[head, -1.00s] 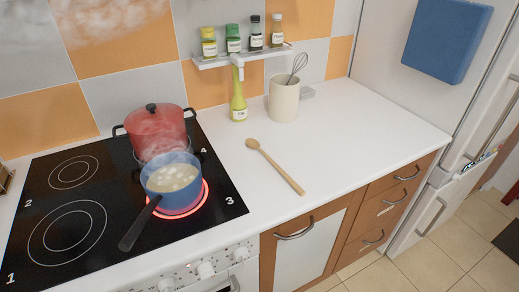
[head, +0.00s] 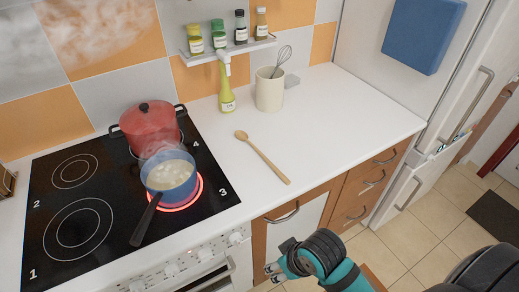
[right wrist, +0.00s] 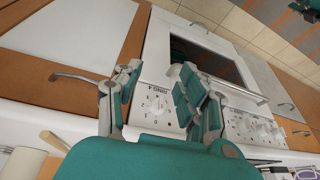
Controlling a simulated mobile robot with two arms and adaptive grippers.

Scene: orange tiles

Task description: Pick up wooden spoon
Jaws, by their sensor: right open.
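The wooden spoon (head: 264,158) lies flat on the white counter to the right of the stove, its bowl toward the wall and its handle end near the counter's front edge. In the right wrist view, a tan end that looks like the spoon (right wrist: 53,141) shows at the lower left. My right gripper (head: 274,272) is low in front of the counter, below and apart from the spoon. In the right wrist view my right gripper (right wrist: 158,82) has its fingers apart with nothing between them, facing the oven front. My left gripper is not in view.
A blue pot (head: 170,176) steams on a glowing ring, its black handle (head: 146,218) pointing forward. A red pot (head: 150,130) stands behind it. A utensil crock (head: 269,92) and a yellow-green bottle (head: 227,98) stand behind the spoon. The counter right of the spoon is clear.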

